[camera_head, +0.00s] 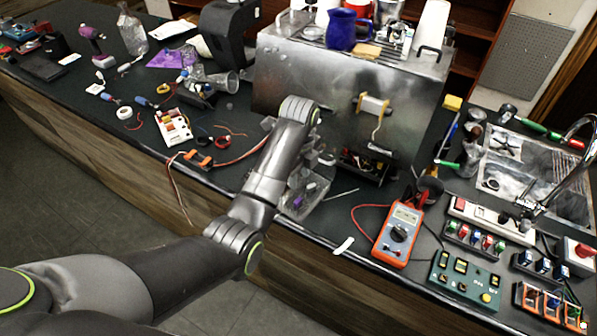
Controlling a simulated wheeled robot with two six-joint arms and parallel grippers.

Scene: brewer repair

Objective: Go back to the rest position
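My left arm reaches in from the lower left across the counter edge. My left gripper (318,172) is in front of the metal brewer (315,85), low over the counter. Its fingers are small and partly hidden by my wrist, so I cannot tell whether they are open or hold anything. Close below the gripper is a clear tray (302,200) with small parts. An opening with parts (365,167) shows at the brewer's lower front. My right gripper is not in view.
A multimeter (400,234) with a red lead, a green switch panel (466,278) and terminal blocks crowd the right. A sink (540,180) is at far right. Tools, wires and a white breadboard (173,127) lie left. Open floor (70,205) lies before the counter.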

